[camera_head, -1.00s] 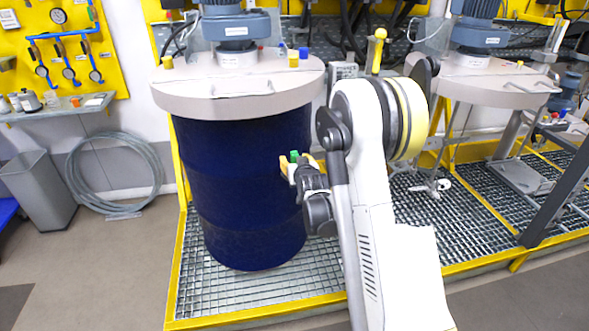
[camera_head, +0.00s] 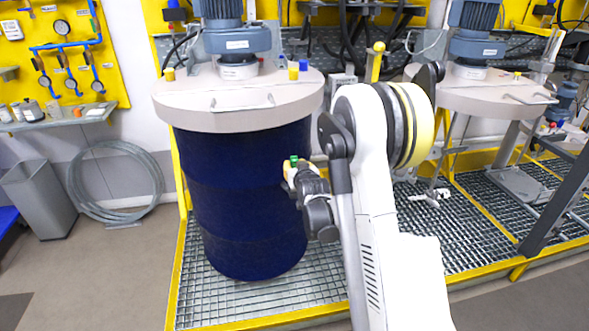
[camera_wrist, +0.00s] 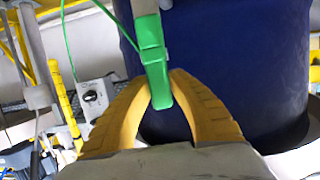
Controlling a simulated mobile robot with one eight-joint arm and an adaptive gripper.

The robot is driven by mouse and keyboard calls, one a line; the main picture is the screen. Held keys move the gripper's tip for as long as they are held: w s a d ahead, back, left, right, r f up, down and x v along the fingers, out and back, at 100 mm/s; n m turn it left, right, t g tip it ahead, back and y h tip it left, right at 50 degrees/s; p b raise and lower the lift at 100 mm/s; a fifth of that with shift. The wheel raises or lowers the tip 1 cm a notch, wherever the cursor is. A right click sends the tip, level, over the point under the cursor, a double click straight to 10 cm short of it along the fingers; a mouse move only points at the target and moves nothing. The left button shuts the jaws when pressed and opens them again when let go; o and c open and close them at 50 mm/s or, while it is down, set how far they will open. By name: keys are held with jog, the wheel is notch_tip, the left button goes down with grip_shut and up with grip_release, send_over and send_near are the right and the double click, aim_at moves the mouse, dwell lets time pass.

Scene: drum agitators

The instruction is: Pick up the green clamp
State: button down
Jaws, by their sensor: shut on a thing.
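The green clamp (camera_wrist: 153,58) shows in the wrist view, with its lower end between the yellow fingertips of my gripper (camera_wrist: 160,90). The fingers are shut on it. A thin green wire or cable runs near the clamp toward the upper left. In the head view my gripper (camera_head: 292,168) is in front of the right side of the blue drum, and only a small green bit of the clamp (camera_head: 294,158) shows above the fingers. The rest of the clamp is hidden there.
The dark blue drum (camera_head: 240,200) with a beige lid (camera_head: 240,118) stands on a yellow-edged grating (camera_head: 275,300). A second agitator lid (camera_head: 485,95) is at right. A bin (camera_head: 40,195) and coiled hose (camera_head: 115,215) are at left.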

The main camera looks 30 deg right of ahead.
jog(key=s+d+r+p, duration=0.6)
jog(key=d+r+p, duration=0.2)
jog(key=r, duration=0.5)
jog(key=shift+d+r, duration=0.2)
jog(key=shift+d, duration=0.75)
jog(key=shift+s, duration=0.1)
jog(key=s+a+b, duration=0.2)
jog(key=s+a, duration=0.1)
jog(key=s, duration=0.8)
jog(key=shift+s+a, duration=0.15)
jog(key=shift+s, duration=0.1)
